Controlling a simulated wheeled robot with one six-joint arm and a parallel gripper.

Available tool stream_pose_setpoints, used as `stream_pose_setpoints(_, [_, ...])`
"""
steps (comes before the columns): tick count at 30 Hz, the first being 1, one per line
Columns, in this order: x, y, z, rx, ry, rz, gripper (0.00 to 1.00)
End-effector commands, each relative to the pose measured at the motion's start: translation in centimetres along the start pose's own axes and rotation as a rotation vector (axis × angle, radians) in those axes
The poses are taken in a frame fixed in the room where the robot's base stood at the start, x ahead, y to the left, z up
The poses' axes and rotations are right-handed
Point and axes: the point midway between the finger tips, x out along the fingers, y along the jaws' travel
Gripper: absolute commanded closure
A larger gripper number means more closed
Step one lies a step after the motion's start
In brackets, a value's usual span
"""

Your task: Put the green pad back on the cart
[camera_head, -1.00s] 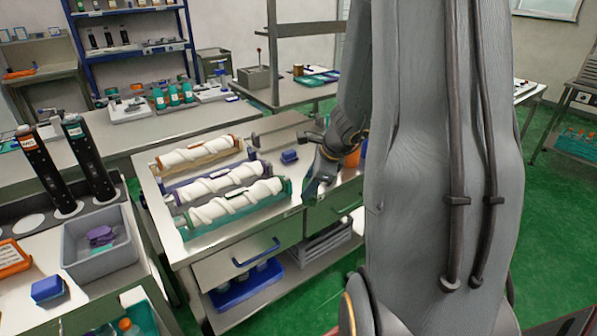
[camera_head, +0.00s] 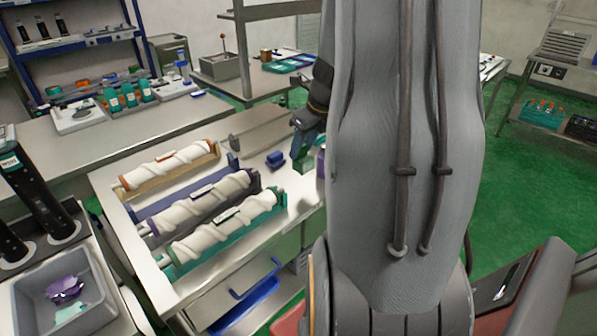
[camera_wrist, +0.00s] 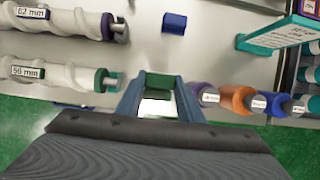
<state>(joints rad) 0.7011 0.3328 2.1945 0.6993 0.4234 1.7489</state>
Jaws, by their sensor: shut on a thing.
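The green pad (camera_wrist: 159,83) shows as a small dark green block between the tips of my gripper (camera_wrist: 159,92) in the wrist view. My gripper is shut on it. In the head view my gripper (camera_head: 303,148) is over the right end of a steel cart or bench (camera_head: 228,262) with drawers, and the pad is mostly hidden by the fingers. A matching blue pad (camera_head: 275,159) lies on that top, just left of my gripper; it also shows ahead in the wrist view (camera_wrist: 174,23). I cannot tell how high the held pad is above the top.
White spiral rollers (camera_head: 215,200) in coloured holders fill the top's left side. Several coloured rolls (camera_wrist: 238,99) lie right of my gripper in the wrist view. A grey bin (camera_head: 88,270) stands at lower left. Bare top surrounds the blue pad.

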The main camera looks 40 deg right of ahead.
Motion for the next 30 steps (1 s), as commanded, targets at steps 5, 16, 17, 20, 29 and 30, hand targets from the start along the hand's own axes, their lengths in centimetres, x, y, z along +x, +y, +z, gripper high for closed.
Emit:
stream_pose_setpoints(5, [2.5,0.0,-1.0,0.001,0.0,0.001,0.84])
stream_pose_setpoints(16, [6.2,0.1,-2.4,-0.002,0.0,0.001,0.84])
stream_pose_setpoints(17, [6.4,0.1,-2.5,-0.003,0.0,0.001,0.84])
stream_pose_setpoints(20, [6.4,0.1,-2.5,-0.004,0.0,0.0,0.84])
stream_pose_setpoints(29, [6.5,0.1,-2.5,-0.004,-0.001,0.0,0.59])
stream_pose_setpoints(30, [6.5,0.1,-2.5,-0.004,-0.001,0.0,0.53])
